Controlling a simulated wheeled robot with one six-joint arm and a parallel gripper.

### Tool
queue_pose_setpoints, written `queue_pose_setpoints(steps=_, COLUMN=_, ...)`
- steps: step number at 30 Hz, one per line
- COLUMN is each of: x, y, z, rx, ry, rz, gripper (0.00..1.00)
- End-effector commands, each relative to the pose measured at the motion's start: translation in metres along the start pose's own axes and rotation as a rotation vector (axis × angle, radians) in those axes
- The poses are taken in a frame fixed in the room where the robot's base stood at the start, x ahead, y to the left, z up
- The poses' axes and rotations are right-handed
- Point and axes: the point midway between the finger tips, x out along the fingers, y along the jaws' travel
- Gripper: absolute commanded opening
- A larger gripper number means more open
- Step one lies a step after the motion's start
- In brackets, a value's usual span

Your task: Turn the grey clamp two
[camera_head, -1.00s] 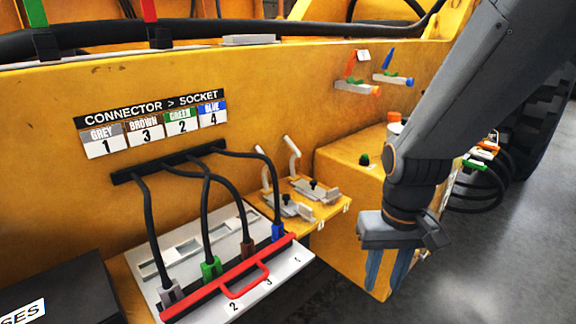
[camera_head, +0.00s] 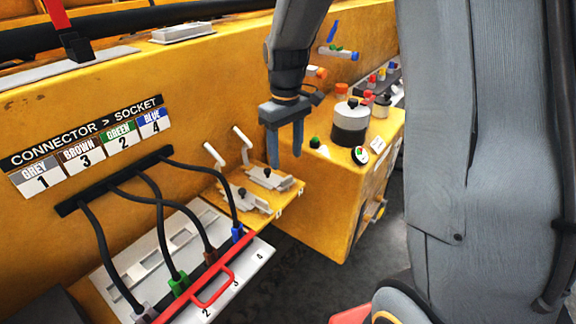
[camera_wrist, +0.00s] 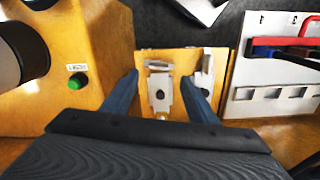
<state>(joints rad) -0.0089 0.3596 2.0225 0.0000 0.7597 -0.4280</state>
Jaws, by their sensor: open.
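Two grey clamps sit side by side on a small yellow shelf (camera_head: 228,188); their number labels are too small to read. The nearer-left clamp (camera_head: 250,201) and the farther-right clamp (camera_head: 272,181) have pale upright levers and dark knobs. My gripper (camera_head: 285,160) is open and empty, pointing down above the right end of the shelf. In the wrist view, the right-hand clamp of the head view (camera_wrist: 160,92) shows between my fingers, apparently below them. The other clamp (camera_wrist: 204,72) is partly hidden behind one finger.
A white socket board (camera_head: 262,250) with a red-handled bar (camera_head: 214,290) and plugged cables lies left of the shelf. A yellow block with a black-and-white cylinder (camera_head: 350,124) and a green button (camera_head: 314,142) stands close on the right. A yellow wall rises behind.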

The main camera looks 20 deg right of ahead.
Motion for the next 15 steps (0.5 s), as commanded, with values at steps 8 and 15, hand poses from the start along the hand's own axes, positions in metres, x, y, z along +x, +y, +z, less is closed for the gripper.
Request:
queue_pose_setpoints(steps=8, x=0.032, y=0.002, z=0.000, rx=-0.003, ry=-0.004, rz=-0.002, gripper=0.53)
queue_pose_setpoints(steps=15, x=0.064, y=0.003, z=0.000, rx=-0.001, ry=-0.003, rz=-0.002, gripper=0.53)
